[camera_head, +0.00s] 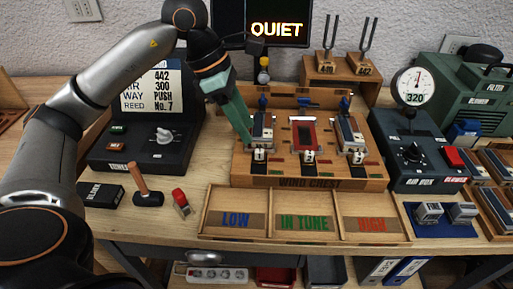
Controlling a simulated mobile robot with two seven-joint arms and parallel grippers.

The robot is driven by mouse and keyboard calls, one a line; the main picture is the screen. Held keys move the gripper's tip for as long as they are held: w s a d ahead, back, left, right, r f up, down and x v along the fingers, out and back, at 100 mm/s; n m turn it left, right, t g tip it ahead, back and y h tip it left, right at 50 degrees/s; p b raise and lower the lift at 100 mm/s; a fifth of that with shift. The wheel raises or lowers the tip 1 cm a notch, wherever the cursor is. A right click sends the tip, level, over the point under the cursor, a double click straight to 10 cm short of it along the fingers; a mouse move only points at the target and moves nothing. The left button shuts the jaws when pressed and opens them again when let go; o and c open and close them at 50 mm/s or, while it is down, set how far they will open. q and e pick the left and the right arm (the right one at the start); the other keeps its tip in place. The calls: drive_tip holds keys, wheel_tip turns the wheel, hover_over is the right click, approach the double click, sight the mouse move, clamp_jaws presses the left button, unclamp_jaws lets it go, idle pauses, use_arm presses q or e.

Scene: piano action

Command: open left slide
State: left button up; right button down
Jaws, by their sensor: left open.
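The wooden wind chest (300,182) stands in the middle of the table with three stations in a row. I cannot tell for sure which of these is the left slide. My left gripper (246,137) reaches down from the upper left with its greenish fingers close beside the left station. It is open; whether it touches anything is unclear. The fingertips are partly hard to make out. My right gripper is out of view.
A wooden tray marked LOW, IN TUNE and HIGH (300,190) lies in front of the chest.

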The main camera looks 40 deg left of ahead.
sight(259, 150)
use_arm(q)
drive_tip(key=x, duration=0.6)
drive_tip(key=shift+f+b, duration=0.2)
drive_tip(key=shift+b, duration=0.1)
clamp_jaws()
idle(1.1)
